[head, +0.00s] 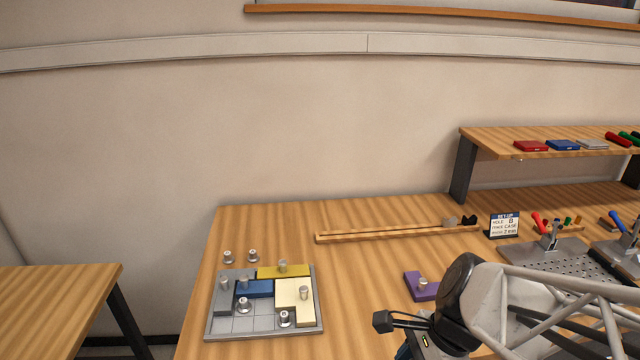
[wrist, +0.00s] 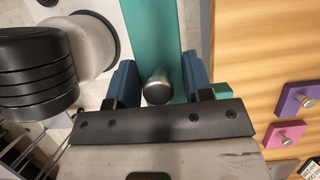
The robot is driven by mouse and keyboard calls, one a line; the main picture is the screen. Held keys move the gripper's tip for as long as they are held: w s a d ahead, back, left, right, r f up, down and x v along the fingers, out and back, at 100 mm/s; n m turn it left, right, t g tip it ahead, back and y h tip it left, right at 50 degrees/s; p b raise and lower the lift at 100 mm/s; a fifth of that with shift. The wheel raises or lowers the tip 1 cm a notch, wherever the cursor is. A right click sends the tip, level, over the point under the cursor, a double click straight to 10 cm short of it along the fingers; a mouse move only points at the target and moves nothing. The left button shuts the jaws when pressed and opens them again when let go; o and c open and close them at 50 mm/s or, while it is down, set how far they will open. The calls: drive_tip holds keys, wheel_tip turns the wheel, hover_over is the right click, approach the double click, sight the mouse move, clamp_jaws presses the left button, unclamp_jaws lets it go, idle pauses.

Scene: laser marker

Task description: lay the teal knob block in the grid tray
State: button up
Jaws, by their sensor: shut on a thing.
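In the wrist view, the teal knob block (wrist: 152,28) is a long teal piece with a round metal knob (wrist: 157,90). My gripper (wrist: 158,80) has its blue fingers on either side of the knob and is shut on the block. In the head view, my arm covers the lower right; the teal block is not visible there. The grey grid tray (head: 212,332) lies on the table at left. It holds grey (head: 223,300), blue (head: 258,289), yellow (head: 297,270) and cream (head: 288,292) blocks. Bare cells show along its front.
Metal pegs stand in the tray's front part (head: 284,319) and behind the tray (head: 228,257). A purple knob block (head: 420,286) lies to the tray's right; a pink one (wrist: 283,134) shows in the wrist view. A wooden rail (head: 390,236) lies behind. Table between tray and purple block is clear.

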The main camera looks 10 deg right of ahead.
drive_tip(key=shift+w+a, duration=0.1)
idle(0.3)
drive_tip(key=shift+w+a+f, duration=0.2)
drive_tip(key=shift+w+a, duration=0.3)
drive_tip(key=shift+w, duration=0.05)
drive_tip(key=w+a+f, duration=0.2)
drive_tip(key=w+a, duration=0.1)
drive_tip(key=a, duration=0.4)
drive_tip(key=w+a+f, duration=0.2)
drive_tip(key=w+a, duration=0.1)
drive_tip(key=a, duration=0.4)
drive_tip(key=w+a+f, duration=0.2)
drive_tip(key=a, duration=0.5)
drive_tip(key=shift+w+a+f, duration=0.3)
drive_tip(key=shift+w, duration=0.1)
hover_over(237, 325)
drive_tip(key=d, duration=0.1)
drive_tip(key=shift+d+f, duration=0.2)
drive_tip(key=shift+f, duration=0.55)
drive_tip(key=shift+f, duration=0.1)
drive_tip(key=shift+f, duration=1.65)
